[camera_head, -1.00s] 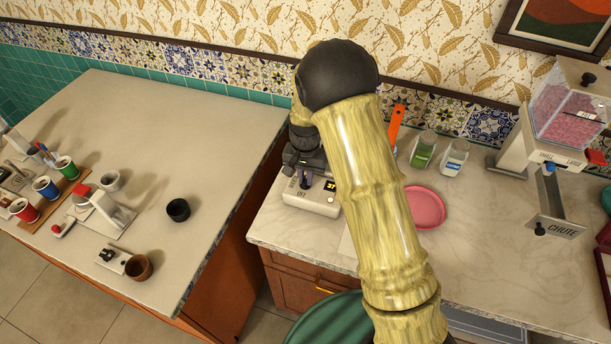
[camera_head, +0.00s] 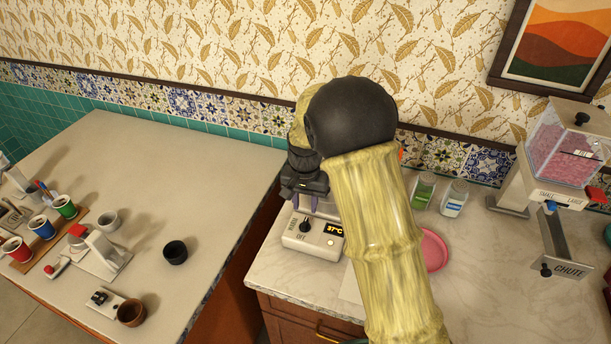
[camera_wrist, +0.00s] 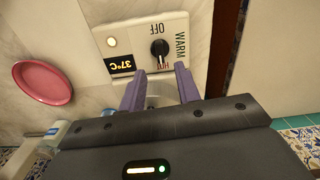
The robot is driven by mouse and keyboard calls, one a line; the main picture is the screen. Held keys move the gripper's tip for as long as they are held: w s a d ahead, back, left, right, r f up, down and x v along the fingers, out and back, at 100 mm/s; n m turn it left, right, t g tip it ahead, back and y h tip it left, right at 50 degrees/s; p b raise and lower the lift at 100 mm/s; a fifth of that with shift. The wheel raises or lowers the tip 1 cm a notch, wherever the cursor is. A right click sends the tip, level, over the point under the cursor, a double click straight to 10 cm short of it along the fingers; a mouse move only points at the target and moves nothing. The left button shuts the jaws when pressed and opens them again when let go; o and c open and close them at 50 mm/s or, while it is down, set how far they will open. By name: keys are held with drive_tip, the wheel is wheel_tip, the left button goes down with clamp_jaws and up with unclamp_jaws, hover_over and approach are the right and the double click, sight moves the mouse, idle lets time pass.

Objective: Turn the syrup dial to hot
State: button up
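The syrup dial is a black knob (camera_head: 305,225) on a white unit (camera_head: 317,244) with a lit 37°C display (camera_head: 335,229). In the wrist view the knob (camera_wrist: 159,49) sits among the OFF, WARM and red HOT labels. Its narrow grip lies roughly along the line between OFF and HOT; which end is the pointer I cannot tell. My gripper (camera_head: 305,203) is above the knob in the head view. In the wrist view its two purple fingers (camera_wrist: 159,84) are spread apart with nothing between them, short of the knob and clear of it.
A pink plate (camera_wrist: 43,82) lies beside the unit. Two jars (camera_head: 438,195) stand behind my arm to the right. A dispenser with a chute (camera_head: 566,270) is at the far right. The left counter holds cups and small devices, with a gap between the counters.

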wheel_tip(320, 180, up, 11)
drive_tip(key=shift+f+b, duration=0.2)
drive_tip(key=shift+b, duration=0.15)
drive_tip(key=shift+d, duration=0.15)
drive_tip(key=s+d+f+n+t, duration=0.1)
drive_tip(key=s+d+f, duration=0.1)
drive_tip(key=s+d, duration=0.5)
drive_tip(key=s+d+f+n+t, duration=0.1)
drive_tip(key=s+d+f+n, duration=0.1)
drive_tip(key=s+d, duration=0.5)
drive_tip(key=s+f, duration=0.1)
drive_tip(key=s, duration=0.4)
drive_tip(key=shift+d+t, duration=0.25)
drive_tip(key=shift+t, duration=0.05)
drive_tip(key=shift+a, duration=0.15)
